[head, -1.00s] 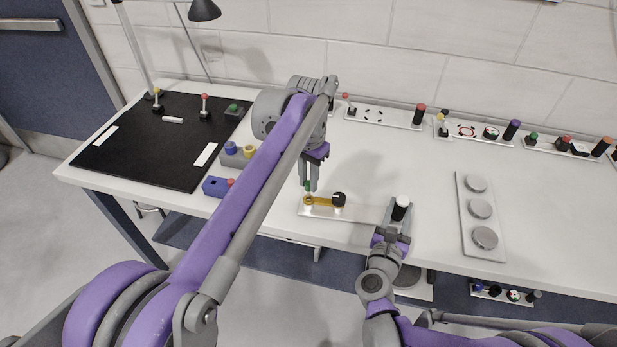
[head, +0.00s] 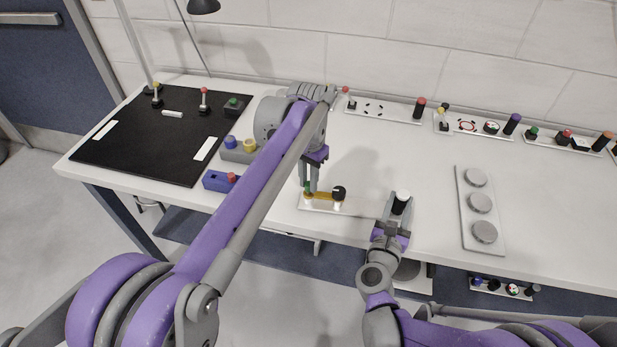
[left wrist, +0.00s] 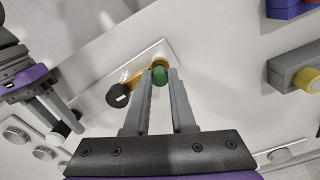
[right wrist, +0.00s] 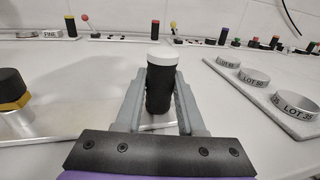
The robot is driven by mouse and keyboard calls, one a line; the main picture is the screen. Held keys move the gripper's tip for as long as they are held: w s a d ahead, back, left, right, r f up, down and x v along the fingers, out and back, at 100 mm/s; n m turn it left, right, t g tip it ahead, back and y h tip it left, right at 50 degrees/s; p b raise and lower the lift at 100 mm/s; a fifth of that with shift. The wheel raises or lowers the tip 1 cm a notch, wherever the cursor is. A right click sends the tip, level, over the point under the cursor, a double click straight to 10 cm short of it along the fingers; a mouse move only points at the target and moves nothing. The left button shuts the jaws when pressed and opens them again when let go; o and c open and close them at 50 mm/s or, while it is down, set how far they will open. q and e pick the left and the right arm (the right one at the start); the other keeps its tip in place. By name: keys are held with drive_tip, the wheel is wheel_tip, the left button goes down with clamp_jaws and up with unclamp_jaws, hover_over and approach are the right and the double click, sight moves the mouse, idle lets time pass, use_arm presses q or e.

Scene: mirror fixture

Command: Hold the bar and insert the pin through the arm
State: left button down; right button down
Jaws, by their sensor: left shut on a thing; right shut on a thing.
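My left gripper (head: 309,190) points down and is shut on a small green piece (left wrist: 161,75) at the bar's other end. The cylinder's white top also shows in the head view (head: 403,195). I cannot tell whether its lower end touches the surface.
A plate with several round discs (head: 480,204) lies to the right. Blue and grey blocks (head: 218,182) and a black mat (head: 150,150) are to the left. Plates with coloured knobs (head: 383,109) line the back. The white table (head: 400,150) is clear between.

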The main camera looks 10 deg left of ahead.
sight(308, 184)
use_arm(q)
drive_tip(key=shift+f, duration=0.55)
drive_tip(key=c, duration=0.7)
unclamp_jaws()
wheel_tip(308, 184, up, 12)
drive_tip(key=shift+f, duration=0.1)
drive_tip(key=shift+o, duration=1.3)
